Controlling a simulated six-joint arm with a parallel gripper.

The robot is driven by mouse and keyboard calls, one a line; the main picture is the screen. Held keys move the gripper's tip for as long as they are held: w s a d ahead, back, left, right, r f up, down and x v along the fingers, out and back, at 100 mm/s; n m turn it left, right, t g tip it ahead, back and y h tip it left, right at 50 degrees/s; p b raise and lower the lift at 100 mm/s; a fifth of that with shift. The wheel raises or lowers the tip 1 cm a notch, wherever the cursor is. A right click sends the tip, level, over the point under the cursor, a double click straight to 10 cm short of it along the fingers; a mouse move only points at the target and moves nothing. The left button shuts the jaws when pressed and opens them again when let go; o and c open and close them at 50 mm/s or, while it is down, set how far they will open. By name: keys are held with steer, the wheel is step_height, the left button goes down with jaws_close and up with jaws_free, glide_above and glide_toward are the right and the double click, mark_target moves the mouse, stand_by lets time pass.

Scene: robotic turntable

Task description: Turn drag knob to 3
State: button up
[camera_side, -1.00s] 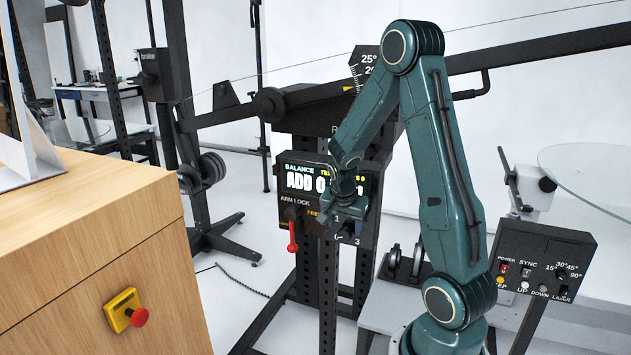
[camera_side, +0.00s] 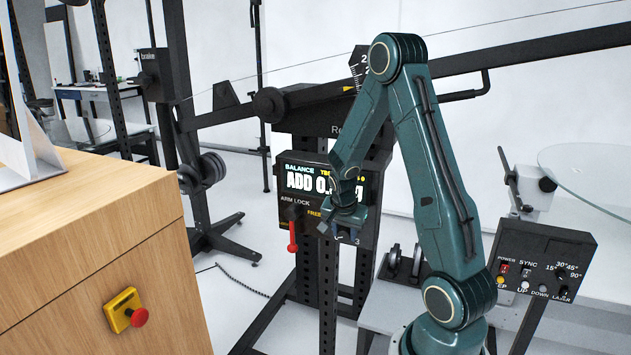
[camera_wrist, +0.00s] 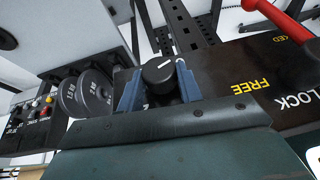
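The drag knob (camera_wrist: 160,72) is round and black, with a white pointer line on its face; in the wrist view the line runs slantwise, nearly level. My gripper (camera_wrist: 161,82) has one blue-grey finger on each side of the knob. The fingers are apart and close to its sides; I cannot tell if they touch it. In the side view my gripper (camera_side: 340,230) is in front of the black control panel (camera_side: 292,240), hiding the knob. The mark 3 (camera_side: 357,240) shows just right of the fingers; other knob marks are mostly hidden.
The red arm-lock lever (camera_side: 292,236) hangs left of my gripper, near the words ARM LOCK and FREE. The BALANCE display (camera_side: 305,180) above is partly covered by my wrist. Weight discs (camera_wrist: 92,92) stand beside the panel. A second control box (camera_side: 543,262) stands to the right.

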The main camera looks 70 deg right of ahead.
steer(key=shift+s+t, duration=0.15)
steer(key=shift+t, duration=0.25)
steer(key=shift+s+m+t, duration=0.2)
steer(key=shift+m+t, duration=0.1)
steer(key=shift+t, duration=0.7)
steer(key=shift+s+f+m+t, duration=0.1)
steer(key=shift+m+t, duration=0.2)
steer(key=shift+t, duration=1.2)
steer(key=o, duration=1)
steer(key=shift+c, duration=0.2)
steer(key=shift+s, duration=0.1)
